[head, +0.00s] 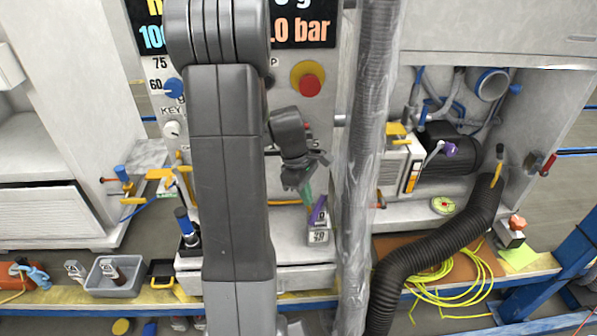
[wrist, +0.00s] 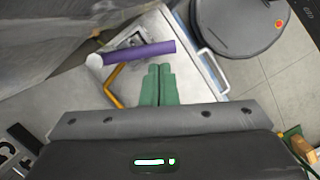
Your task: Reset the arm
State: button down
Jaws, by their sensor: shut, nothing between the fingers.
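My arm (head: 230,170) rises through the middle of the head view and bends over at the top, with its wrist hanging in front of the grey control panel. My gripper (head: 307,200) points down just above and left of a purple handle (head: 318,209) on a small grey block (head: 319,233). In the wrist view the two green fingers of my gripper (wrist: 159,72) lie side by side, shut and empty. The purple handle (wrist: 145,53) appears beyond the fingertips there; whether they touch it is unclear.
A yellow-and-red emergency button (head: 309,80) is on the panel. A grey vertical pipe (head: 365,150) stands close right of my gripper. A black hose (head: 440,245) and a yellow cable (head: 450,280) are at right. A grey bin (head: 113,288) sits on the bench at left.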

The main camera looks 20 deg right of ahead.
jog(key=v, duration=0.9)
jog(key=shift+w+a+r, duration=0.25)
jog(key=x, duration=1.3)
jog(key=shift+d, duration=0.2)
jog(key=shift+s+f, duration=0.1)
